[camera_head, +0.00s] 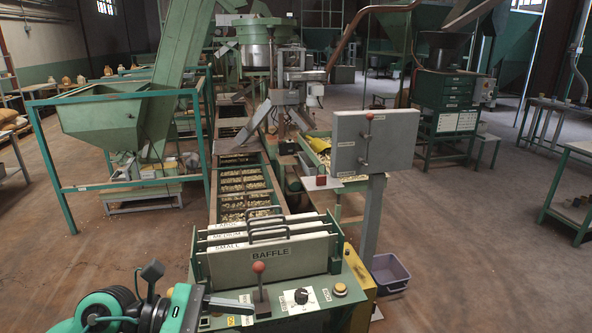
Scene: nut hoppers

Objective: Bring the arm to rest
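My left arm, green and black, comes in at the bottom left. Its gripper (232,306) is low at the left front of the green control box (330,320), close to the base of the red-knobbed lever (259,268). I cannot tell whether its fingers touch the lever or how far apart they are. No held object shows. My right arm and gripper are not in view.
Upright handled plates, the front one marked BAFFLE (285,262), stand behind the lever. A dial (301,296) and a yellow button (340,290) are to its right. A grey panel (375,140) stands on a post. A purple-grey bin (390,272) is on the floor.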

